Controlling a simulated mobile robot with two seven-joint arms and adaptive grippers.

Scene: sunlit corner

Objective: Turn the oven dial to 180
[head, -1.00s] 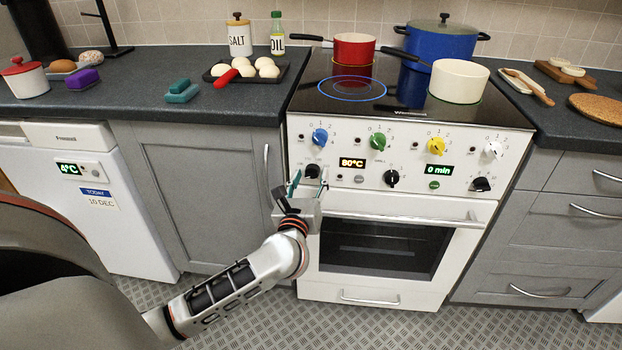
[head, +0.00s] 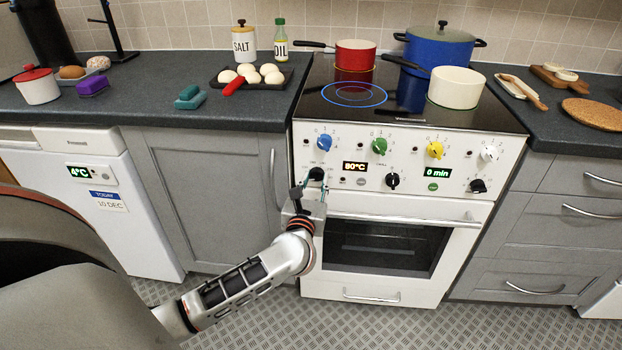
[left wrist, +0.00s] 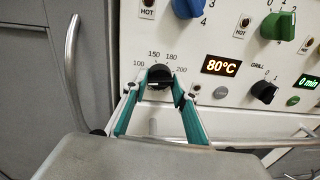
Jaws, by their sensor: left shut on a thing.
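The oven (head: 390,210) has a white control panel with a row of coloured knobs above black dials. The black oven dial (left wrist: 159,77), ringed by marks 100, 150, 180 and 200, sits between my left gripper's teal fingers in the left wrist view. My left gripper (head: 314,182) is shut on this dial, from below and in front. The fingers partly hide the dial (head: 317,173) in the head view. The oven display (left wrist: 221,66) reads 80°C. The dial's pointer is too small to read. My right gripper is not in view.
A blue knob (left wrist: 187,7) is just above right of the dial, and a grill dial (left wrist: 264,92) is to its right. The oven door handle (head: 403,219) runs below the panel. A cabinet handle (left wrist: 71,70) stands to the left.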

